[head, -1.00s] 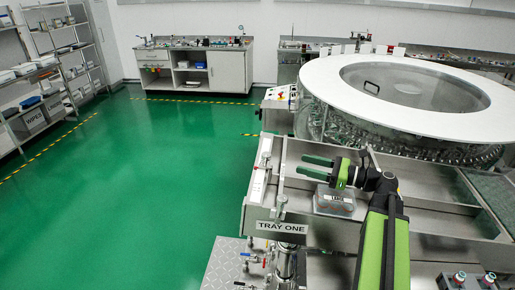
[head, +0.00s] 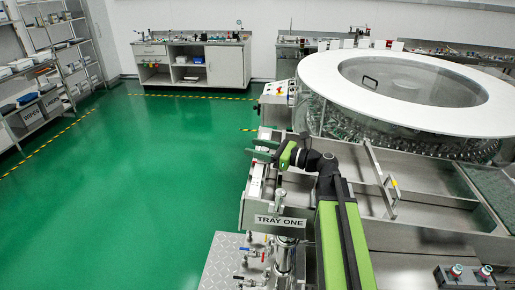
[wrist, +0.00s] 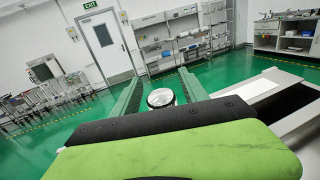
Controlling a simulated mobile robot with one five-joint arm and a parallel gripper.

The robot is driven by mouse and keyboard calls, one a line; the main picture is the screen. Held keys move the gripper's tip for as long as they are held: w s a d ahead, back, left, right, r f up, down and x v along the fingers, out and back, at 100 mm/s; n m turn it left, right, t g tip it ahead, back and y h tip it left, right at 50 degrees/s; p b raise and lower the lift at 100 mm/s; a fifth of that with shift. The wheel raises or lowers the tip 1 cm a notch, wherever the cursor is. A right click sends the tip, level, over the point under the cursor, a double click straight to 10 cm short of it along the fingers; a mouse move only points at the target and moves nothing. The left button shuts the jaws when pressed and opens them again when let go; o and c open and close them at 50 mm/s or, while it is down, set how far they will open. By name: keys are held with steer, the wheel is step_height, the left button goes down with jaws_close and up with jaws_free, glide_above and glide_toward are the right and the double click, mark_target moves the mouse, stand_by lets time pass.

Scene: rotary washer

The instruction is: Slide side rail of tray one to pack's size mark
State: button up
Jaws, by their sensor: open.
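Tray one is a shallow metal tray with its TRAY ONE label (head: 280,221) on the front in the head view. A slanted metal bar that looks like the side rail (head: 380,178) crosses the tray right of my arm, with a small yellow mark near its front end. My gripper (head: 263,149) is above the tray's left edge, well left of the rail and apart from it. In the wrist view my gripper (wrist: 160,88) is open, its two green fingers spread. A round, pale-topped object (wrist: 160,98) shows between them; I cannot tell whether it is touched. No pack is visible; my arm covers part of the tray.
The rotary washer's white ring (head: 420,119) stands behind the tray. A control box (head: 464,276) is at front right. A metal post (head: 281,190) rises at the tray's front left. Green floor (head: 170,170) is clear to the left.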

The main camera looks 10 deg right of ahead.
steer(key=shift+c, duration=0.3)
jaws_close()
stand_by(1.2)
